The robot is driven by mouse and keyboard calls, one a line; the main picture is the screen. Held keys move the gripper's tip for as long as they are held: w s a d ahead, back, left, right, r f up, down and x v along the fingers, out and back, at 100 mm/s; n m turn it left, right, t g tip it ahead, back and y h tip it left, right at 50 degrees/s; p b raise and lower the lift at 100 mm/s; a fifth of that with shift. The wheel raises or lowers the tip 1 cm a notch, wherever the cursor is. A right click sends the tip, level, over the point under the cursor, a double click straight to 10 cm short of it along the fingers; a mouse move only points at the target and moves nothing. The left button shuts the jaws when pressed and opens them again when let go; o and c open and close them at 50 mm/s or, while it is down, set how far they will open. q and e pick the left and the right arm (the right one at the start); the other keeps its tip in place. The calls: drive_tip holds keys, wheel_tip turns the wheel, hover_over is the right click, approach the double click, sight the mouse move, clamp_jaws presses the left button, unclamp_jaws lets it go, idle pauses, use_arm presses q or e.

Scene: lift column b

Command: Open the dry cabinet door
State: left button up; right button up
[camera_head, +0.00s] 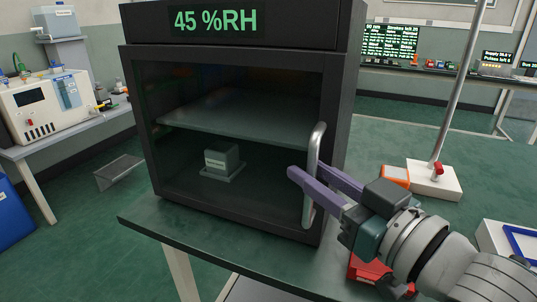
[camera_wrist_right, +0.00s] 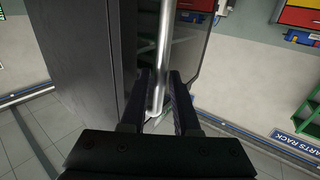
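The dry cabinet (camera_head: 338,110) stands on a green-topped bench, with a "45 %RH" display (camera_head: 214,21) above its dark glass door (camera_head: 235,85). The door looks closed in the head view. Its upright silver handle (camera_head: 313,150) is at the door's right edge. My right gripper (camera_head: 309,170) has its purple fingers on either side of the handle's lower half. The wrist view shows the handle (camera_wrist_right: 163,45) between the spread fingers (camera_wrist_right: 161,78), apparently with a gap; contact cannot be told. My left gripper is not in view.
A grey block (camera_head: 222,158) sits inside the cabinet. Right of it on the bench (camera_head: 390,143) are a white stand base (camera_head: 438,184) with a pole, an orange box (camera_head: 396,176) and a red item (camera_head: 366,270) under my arm. Floor in front of the cabinet's left side is clear.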

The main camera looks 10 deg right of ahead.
drive_tip(key=shift+w+a, duration=0.15)
drive_tip(key=shift+w, duration=0.15)
clamp_jaws()
idle(1.3)
